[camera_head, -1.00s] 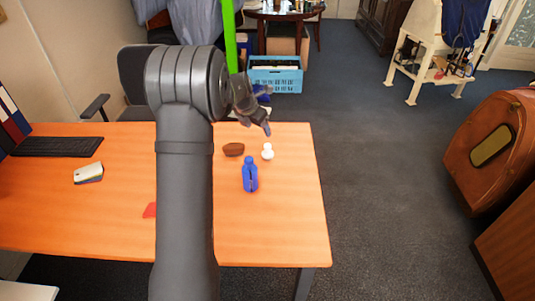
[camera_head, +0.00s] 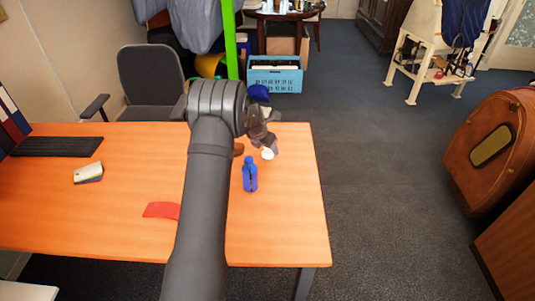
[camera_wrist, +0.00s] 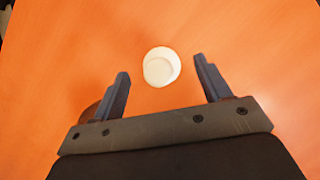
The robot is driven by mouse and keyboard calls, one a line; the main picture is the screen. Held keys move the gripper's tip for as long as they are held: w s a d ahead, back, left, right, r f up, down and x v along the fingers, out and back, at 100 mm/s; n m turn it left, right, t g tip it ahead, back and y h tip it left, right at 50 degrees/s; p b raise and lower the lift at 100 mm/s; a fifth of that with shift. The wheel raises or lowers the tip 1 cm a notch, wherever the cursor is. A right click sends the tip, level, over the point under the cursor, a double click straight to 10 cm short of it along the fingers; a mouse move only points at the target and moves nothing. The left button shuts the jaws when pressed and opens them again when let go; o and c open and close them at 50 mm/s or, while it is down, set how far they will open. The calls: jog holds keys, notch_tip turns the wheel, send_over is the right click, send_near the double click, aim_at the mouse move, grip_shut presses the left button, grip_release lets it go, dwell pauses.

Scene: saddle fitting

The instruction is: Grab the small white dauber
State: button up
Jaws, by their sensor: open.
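The small white dauber (camera_head: 268,154) stands on the orange table near its right side, partly hidden by my gripper in the head view. In the wrist view the dauber (camera_wrist: 161,67) shows from above as a round white shape, just ahead of the fingertips and roughly centred between them. My gripper (camera_wrist: 162,68) is open and empty, one finger to each side of the dauber. In the head view my gripper (camera_head: 269,143) is over the dauber; the exact height gap cannot be told.
A blue bottle-like object (camera_head: 250,174) stands in front of the dauber. A brown object (camera_head: 239,149) lies to its left, mostly hidden by my arm. A red flat piece (camera_head: 161,210), a white-topped block (camera_head: 88,173) and a keyboard (camera_head: 58,147) lie farther left.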

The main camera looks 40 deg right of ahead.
jog(key=shift+x, duration=1.45)
jog(key=shift+c, duration=0.2)
jog(key=c, duration=1)
jog(key=shift+r, duration=0.1)
jog(key=shift+c, duration=0.2)
